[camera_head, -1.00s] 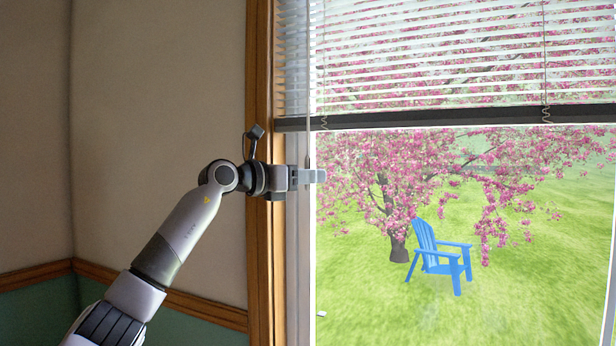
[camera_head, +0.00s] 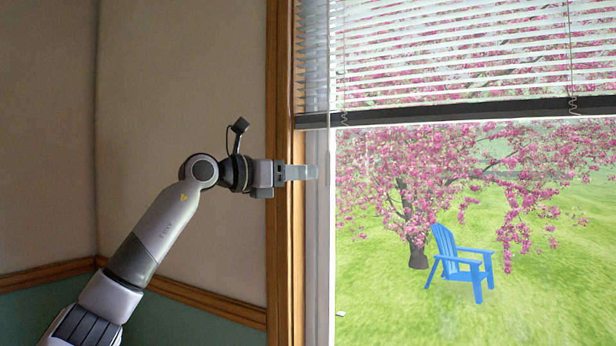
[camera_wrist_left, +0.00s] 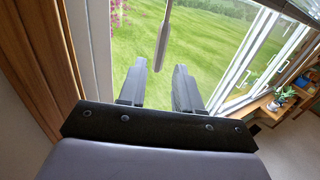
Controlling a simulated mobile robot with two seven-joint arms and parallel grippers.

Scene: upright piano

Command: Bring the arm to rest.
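My left arm comes in from the lower left in the head view. Its gripper (camera_head: 314,172) is held level in front of the window's wooden side frame (camera_head: 280,232), fingers pointing right. In the left wrist view the two dark fingers of the left gripper (camera_wrist_left: 161,64) stand apart with nothing gripped between them. The blind's wand (camera_wrist_left: 163,38) hangs beyond the fingers and lines up with the gap. In the head view the wand (camera_head: 328,90) is thin, just right of the fingertips. My right gripper is in neither view.
A half-raised blind (camera_head: 455,70) covers the window's upper part. A blue chair (camera_head: 460,262) and a blossoming tree (camera_head: 415,215) stand outside. Plain wall (camera_head: 150,110) lies left. The left wrist view shows a potted plant (camera_wrist_left: 282,97) on a wooden ledge at right.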

